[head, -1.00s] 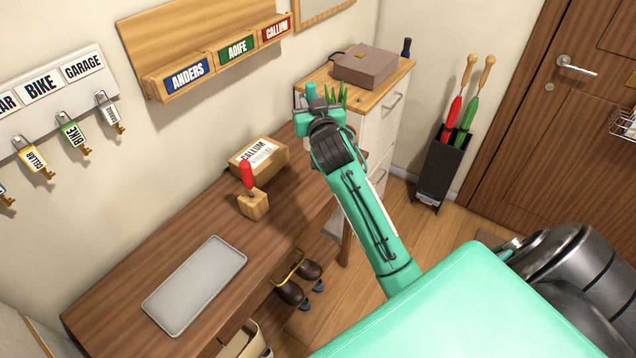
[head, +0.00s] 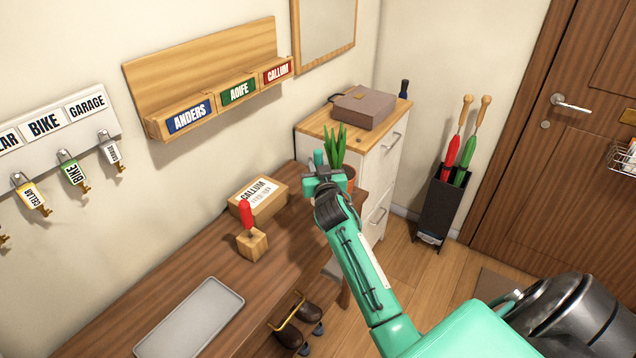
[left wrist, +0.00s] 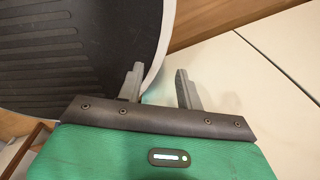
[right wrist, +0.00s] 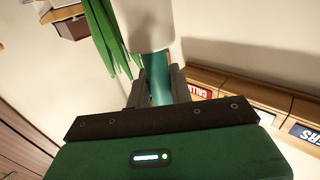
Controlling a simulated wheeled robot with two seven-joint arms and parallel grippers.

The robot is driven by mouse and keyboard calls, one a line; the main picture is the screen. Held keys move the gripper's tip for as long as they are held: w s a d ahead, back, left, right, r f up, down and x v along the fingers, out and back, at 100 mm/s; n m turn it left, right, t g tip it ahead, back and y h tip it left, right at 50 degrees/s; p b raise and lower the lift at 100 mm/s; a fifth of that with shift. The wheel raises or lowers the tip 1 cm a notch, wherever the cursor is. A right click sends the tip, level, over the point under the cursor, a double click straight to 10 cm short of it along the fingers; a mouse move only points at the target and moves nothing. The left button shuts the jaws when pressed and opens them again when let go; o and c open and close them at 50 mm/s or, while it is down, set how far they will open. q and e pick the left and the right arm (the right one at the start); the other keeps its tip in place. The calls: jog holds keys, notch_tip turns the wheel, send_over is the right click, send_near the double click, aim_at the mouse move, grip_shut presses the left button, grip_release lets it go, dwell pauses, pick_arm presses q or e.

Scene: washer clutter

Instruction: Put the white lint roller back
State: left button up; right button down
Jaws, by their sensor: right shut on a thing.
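The white lint roller (right wrist: 145,22) shows in the right wrist view as a white cylinder on a teal handle (right wrist: 160,84). My right gripper (right wrist: 158,88) is shut on that handle, with the white roller beyond the fingertips. In the head view my right gripper (head: 322,174) is above the back right end of the wooden bench, in front of the potted plant. The white roller itself cannot be made out there. My left gripper (left wrist: 160,86) is open and empty in the left wrist view, near a dark ribbed surface with a pale rim.
The wooden bench (head: 285,262) holds a CALLUM parcel (head: 268,205), a red-handled tool in a wooden block (head: 252,244) and a grey tray (head: 190,320). A green plant (head: 336,145) stands near the white cabinet (head: 378,168), which bears a brown box (head: 363,108). Labelled wall slots (head: 238,95) hang above.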

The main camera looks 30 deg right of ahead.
jog(key=shift+f, duration=3.15)
jog(key=c, duration=1.7)
grip_release()
jog(key=shift+f+b, duration=0.2)
jog(key=shift+b, duration=0.1)
jog(key=o, duration=0.5)
jog(key=shift+c, duration=0.2)
jog(key=shift+r, duration=0.1)
jog(key=shift+s+r, duration=0.1)
jog(key=shift+r, duration=0.05)
jog(key=b+v, duration=0.1)
jog(key=v, duration=1.1)
